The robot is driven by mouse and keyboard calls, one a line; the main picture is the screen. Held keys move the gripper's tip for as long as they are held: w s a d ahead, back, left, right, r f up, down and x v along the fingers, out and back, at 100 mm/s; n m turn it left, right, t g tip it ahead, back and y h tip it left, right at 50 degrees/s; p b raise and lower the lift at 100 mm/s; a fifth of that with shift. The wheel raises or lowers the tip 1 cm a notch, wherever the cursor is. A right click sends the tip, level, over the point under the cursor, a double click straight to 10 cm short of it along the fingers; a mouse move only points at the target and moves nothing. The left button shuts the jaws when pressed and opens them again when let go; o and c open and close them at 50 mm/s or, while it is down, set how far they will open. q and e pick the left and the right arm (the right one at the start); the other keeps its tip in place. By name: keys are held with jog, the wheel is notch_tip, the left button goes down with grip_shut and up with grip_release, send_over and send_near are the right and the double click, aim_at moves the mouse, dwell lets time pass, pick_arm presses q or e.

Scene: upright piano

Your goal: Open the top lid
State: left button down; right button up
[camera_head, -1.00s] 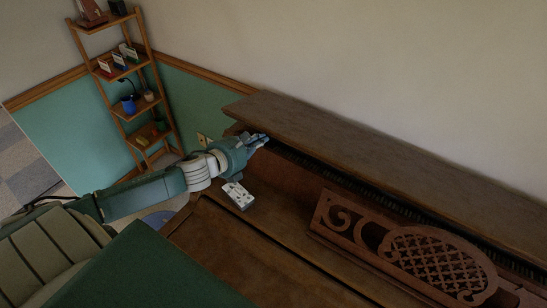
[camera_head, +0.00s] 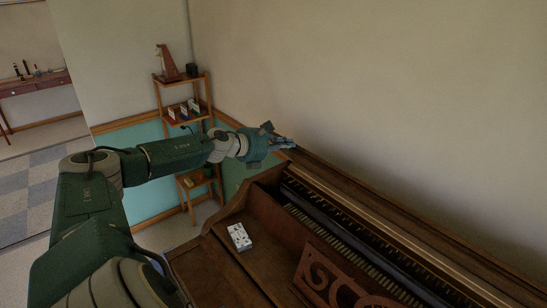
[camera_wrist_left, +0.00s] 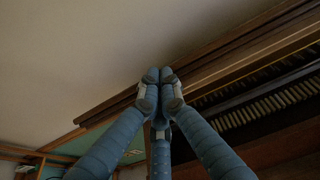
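The top lid (camera_head: 360,190) of the brown upright piano (camera_head: 215,262) stands raised at the back, along the wall. It shows as a narrow, dark brown band, and the inside of the piano lies uncovered in front of it. In the left wrist view the lid (camera_wrist_left: 235,48) runs diagonally behind the fingers. My left gripper (camera_head: 284,143) is at the lid's far left end. Its fingertips (camera_wrist_left: 160,76) are together with nothing visible between them. Whether they touch the lid is not clear. My right gripper is out of view.
A small white patterned box (camera_head: 239,237) lies on the piano's left ledge. A carved music stand (camera_head: 335,283) is at the lower right. A wooden shelf (camera_head: 182,78) with small objects stands beyond the arm. The wall is close behind the piano.

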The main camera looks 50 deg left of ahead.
pick_arm(q)
jog(key=shift+w+r, duration=0.9)
jog(key=shift+w, duration=0.25)
jog(key=shift+w+r+p, duration=0.25)
jog(key=shift+w+p, duration=0.2)
jog(key=shift+w, duration=0.25)
jog(key=shift+w+d+f, duration=0.1)
jog(key=shift+w+d, duration=0.05)
jog(key=shift+w, duration=0.1)
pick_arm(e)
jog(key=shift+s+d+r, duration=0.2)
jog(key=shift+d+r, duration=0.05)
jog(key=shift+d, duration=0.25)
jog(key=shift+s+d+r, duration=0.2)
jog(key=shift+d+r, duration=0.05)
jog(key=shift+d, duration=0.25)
pick_arm(q)
jog(key=shift+s+f, duration=0.1)
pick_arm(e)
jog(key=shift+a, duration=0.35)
